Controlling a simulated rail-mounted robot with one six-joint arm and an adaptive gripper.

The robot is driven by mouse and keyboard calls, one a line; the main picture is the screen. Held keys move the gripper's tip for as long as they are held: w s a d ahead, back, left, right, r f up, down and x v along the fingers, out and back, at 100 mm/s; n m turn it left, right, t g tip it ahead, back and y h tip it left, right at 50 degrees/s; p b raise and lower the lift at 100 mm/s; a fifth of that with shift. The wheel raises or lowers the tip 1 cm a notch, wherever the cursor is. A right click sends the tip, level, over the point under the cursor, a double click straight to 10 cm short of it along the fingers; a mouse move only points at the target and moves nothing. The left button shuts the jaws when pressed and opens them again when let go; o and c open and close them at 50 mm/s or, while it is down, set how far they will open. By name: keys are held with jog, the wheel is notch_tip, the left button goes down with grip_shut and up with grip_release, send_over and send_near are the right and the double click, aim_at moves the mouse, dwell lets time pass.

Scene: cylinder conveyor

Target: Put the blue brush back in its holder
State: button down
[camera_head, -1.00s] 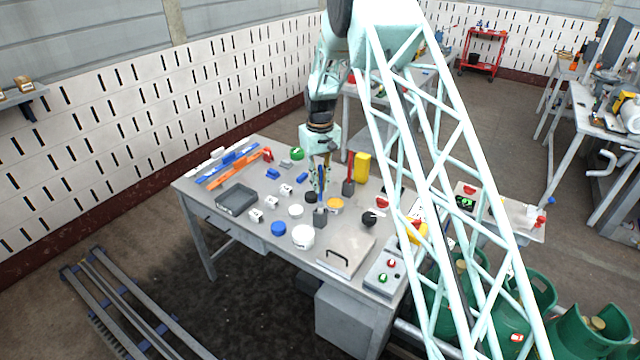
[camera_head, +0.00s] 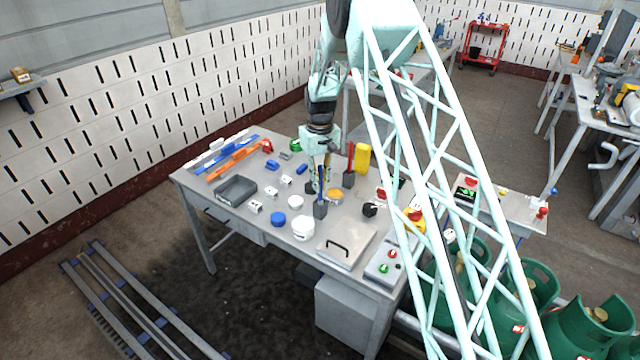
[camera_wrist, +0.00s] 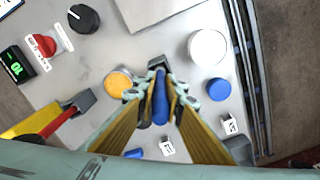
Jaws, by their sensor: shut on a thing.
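My gripper (camera_head: 318,188) is over the middle of the table, pointing down. In the wrist view my gripper (camera_wrist: 160,112) is shut on the blue brush (camera_wrist: 160,100), its blue handle between the fingers. In the head view the brush's blue part (camera_head: 321,198) shows just below the fingers, upright.
A red brush (camera_head: 350,158) stands in a similar holder (camera_head: 347,180) to the right. An orange disc (camera_head: 335,195), a white jar (camera_head: 302,228), a blue cap (camera_head: 279,219) and a black knob (camera_head: 369,209) are close around. A grey plate with a handle (camera_head: 345,246) lies in front.

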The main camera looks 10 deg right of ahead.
aim_at(320, 165)
jog(key=shift+f+b, duration=0.4)
jog(key=shift+f, duration=0.5)
dwell(0.8)
jog(key=c, duration=2.6)
grip_release()
jog(key=shift+c, duration=0.2)
jog(key=shift+r, duration=0.2)
notch_tip(320, 165, up, 10)
jog(key=shift+r, duration=0.8)
jog(key=shift+r, duration=0.1)
